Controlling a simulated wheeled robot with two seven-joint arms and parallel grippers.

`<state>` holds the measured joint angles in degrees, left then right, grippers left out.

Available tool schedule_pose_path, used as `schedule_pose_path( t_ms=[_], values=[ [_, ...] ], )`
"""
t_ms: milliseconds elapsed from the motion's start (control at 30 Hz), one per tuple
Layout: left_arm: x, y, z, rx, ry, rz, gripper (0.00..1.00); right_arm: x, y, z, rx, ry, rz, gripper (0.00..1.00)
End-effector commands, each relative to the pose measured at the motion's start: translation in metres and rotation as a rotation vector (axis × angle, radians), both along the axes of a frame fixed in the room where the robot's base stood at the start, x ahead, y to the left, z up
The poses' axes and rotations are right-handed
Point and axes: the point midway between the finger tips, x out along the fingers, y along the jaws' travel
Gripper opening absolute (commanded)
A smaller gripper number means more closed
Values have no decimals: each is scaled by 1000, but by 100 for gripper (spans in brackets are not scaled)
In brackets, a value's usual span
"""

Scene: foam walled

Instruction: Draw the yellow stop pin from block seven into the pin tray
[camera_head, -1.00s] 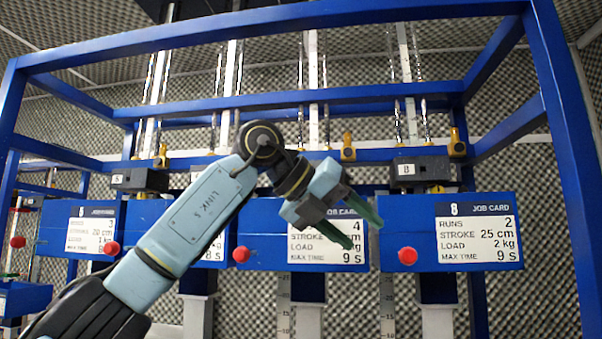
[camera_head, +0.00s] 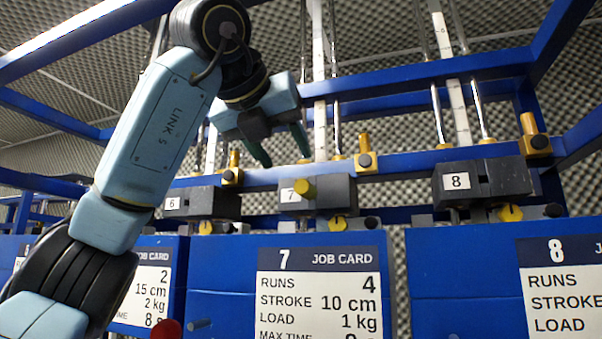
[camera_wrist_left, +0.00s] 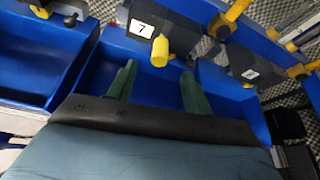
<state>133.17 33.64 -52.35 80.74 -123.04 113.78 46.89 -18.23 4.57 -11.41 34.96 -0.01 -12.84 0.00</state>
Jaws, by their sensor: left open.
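Block seven (camera_head: 328,194) is a dark block with a white "7" label. It also shows in the left wrist view (camera_wrist_left: 152,12). The yellow stop pin (camera_head: 303,188) sticks out of the block's front. In the left wrist view the pin (camera_wrist_left: 160,50) lies beyond the fingertips, roughly between them. My left gripper (camera_head: 285,152) has green fingers, open and empty, above block seven in the head view; it also shows in the left wrist view (camera_wrist_left: 159,78). The pin is apart from the fingers. I cannot tell which container is the pin tray. My right gripper is not in view.
Block eight (camera_head: 482,181) stands to the right and block six (camera_head: 202,202) to the left. A blue rail (camera_head: 400,160) with yellow plungers runs behind them. Blue boxes with job cards (camera_head: 318,290) hang below. An open blue bin (camera_wrist_left: 45,60) shows in the wrist view.

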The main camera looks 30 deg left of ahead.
Motion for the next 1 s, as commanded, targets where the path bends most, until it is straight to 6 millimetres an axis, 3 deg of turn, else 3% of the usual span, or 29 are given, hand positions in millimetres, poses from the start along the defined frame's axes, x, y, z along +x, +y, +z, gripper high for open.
schedule_pose_path(
  t_ms=[233,433,867,1000],
  values=[
    [45,8,-17,-1,3,0,50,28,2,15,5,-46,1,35],
    [70,12,-28,0,2,0,50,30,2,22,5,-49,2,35],
    [80,14,-33,-1,0,-2,50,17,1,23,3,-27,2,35],
    [79,14,-33,-1,0,-2,36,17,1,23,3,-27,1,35]
  ],
)
